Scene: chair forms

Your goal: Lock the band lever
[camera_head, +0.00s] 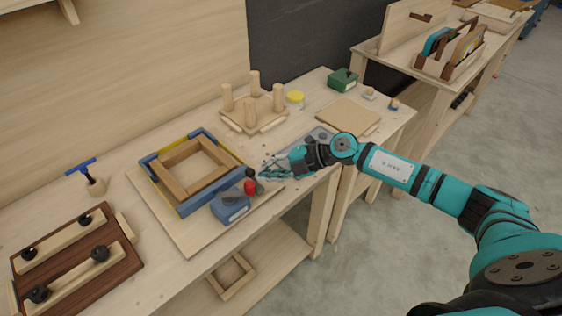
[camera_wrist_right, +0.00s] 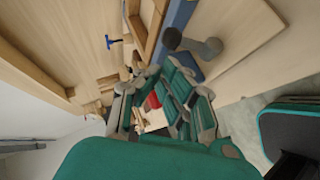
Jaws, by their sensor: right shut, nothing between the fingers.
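A square wooden frame (camera_head: 168,178) lies on a board on the bench, with a blue and yellow band (camera_head: 220,149) around it. At its near right corner sits a blue clamp housing (camera_head: 230,206) with a red part (camera_head: 250,187) and a dark lever knob (camera_head: 250,172). In the right wrist view, a grey lever with a dark knob (camera_wrist_right: 172,38) shows beside the fingers. My right gripper (camera_head: 266,172) is shut and empty, just right of the red part and knob. Contact with the lever cannot be told. My left gripper is out of view.
A wooden jig with black knobs (camera_head: 118,268) lies at the near left, with a blue-handled tool (camera_head: 88,171) behind it. A pegged stand (camera_head: 254,122), a yellow-lidded jar (camera_head: 295,98) and a green box (camera_head: 342,79) stand farther back. The bench's front edge runs below my arm.

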